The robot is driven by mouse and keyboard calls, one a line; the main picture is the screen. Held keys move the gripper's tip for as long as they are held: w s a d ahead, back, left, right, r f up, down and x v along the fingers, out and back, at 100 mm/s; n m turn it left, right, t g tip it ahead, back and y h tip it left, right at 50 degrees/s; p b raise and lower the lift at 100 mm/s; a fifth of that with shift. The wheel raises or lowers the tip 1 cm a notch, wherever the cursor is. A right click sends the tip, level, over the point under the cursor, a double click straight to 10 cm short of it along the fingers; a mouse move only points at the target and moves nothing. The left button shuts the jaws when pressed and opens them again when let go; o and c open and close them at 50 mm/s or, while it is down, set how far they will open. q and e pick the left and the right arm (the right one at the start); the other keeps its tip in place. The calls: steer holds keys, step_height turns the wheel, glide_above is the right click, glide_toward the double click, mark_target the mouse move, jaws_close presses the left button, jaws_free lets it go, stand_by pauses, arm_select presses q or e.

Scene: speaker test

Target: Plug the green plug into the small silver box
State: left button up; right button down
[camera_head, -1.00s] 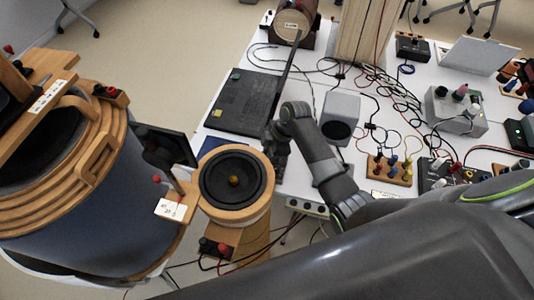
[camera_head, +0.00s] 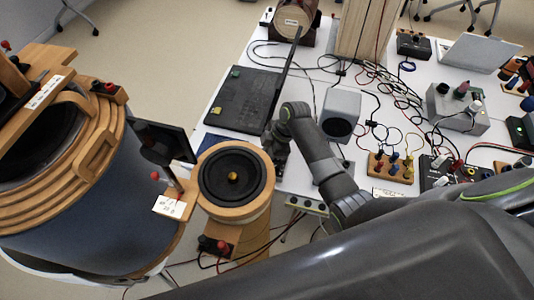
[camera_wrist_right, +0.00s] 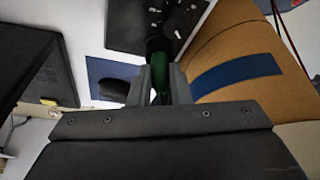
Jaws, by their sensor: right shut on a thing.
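My right gripper (camera_head: 279,160) hangs near the table's front edge, between the black laptop and the round speaker. In the right wrist view, the gripper (camera_wrist_right: 160,92) is shut on the green plug (camera_wrist_right: 160,70), whose dark end points up the picture. A dark panel (camera_wrist_right: 172,14) with several pale spots lies at that end; I cannot tell whether they touch. A small silver box (camera_head: 307,205) with sockets shows at the table's front edge; the panel may be part of it. The plug is hidden in the head view. My left gripper is not in view.
A round speaker (camera_head: 238,205) in a wooden ring stands left of my right forearm. A black laptop (camera_head: 240,98) and a grey speaker box (camera_head: 341,113) are close behind the gripper. Loose cables (camera_head: 395,95) and a grey knob box (camera_head: 458,112) fill the right side.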

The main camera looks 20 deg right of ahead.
steer(key=c, duration=0.9)
jaws_free()
steer(key=shift+o, duration=0.2)
step_height(320, 180, up, 5)
steer(key=p, duration=0.5)
